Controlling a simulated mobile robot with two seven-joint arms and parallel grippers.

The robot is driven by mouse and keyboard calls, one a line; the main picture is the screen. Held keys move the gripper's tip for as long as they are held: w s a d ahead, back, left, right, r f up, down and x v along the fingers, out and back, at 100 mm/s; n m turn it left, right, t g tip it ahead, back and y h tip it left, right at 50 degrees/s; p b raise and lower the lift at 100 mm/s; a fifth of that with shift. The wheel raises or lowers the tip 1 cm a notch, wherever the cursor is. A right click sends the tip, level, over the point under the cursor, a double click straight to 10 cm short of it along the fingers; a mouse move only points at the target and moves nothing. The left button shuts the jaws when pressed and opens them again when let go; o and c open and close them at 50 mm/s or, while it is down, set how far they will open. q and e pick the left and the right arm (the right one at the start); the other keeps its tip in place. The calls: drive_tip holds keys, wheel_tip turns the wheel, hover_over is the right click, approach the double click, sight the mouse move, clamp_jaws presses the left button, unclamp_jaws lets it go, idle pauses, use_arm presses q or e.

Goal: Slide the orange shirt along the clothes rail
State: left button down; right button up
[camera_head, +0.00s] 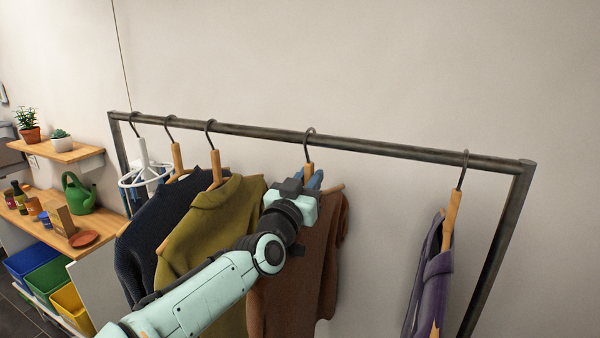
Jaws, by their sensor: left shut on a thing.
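A rust-brown shirt (322,262) hangs from a wooden hanger (309,170) near the middle of the dark clothes rail (380,147). It is the closest match to an orange shirt; no brightly orange shirt shows. My left gripper (314,181) is at the top of this shirt, just below the hanger's hook. It is shut on the shirt's hanger, though the gripper body hides the exact contact. My left arm covers part of the shirt's left side. My right gripper is not in view.
An olive shirt (208,230) and a dark navy garment (145,240) hang close on the left, beside a white round hanger (144,170). A purple garment (431,285) hangs near the right post (500,240). The rail between the brown and purple garments is free.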

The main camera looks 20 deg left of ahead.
use_arm(q)
drive_tip(key=d+p, duration=0.2)
drive_tip(key=d, duration=0.6)
drive_tip(key=shift+s+p, duration=0.35)
drive_tip(key=shift+p, duration=0.05)
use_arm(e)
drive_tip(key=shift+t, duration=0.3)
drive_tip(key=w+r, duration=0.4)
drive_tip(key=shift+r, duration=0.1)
use_arm(q)
drive_tip(key=shift+s+f, duration=0.1)
drive_tip(key=shift+f, duration=0.05)
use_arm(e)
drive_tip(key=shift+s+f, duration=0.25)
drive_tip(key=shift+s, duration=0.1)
use_arm(q)
drive_tip(key=c, duration=0.9)
unclamp_jaws()
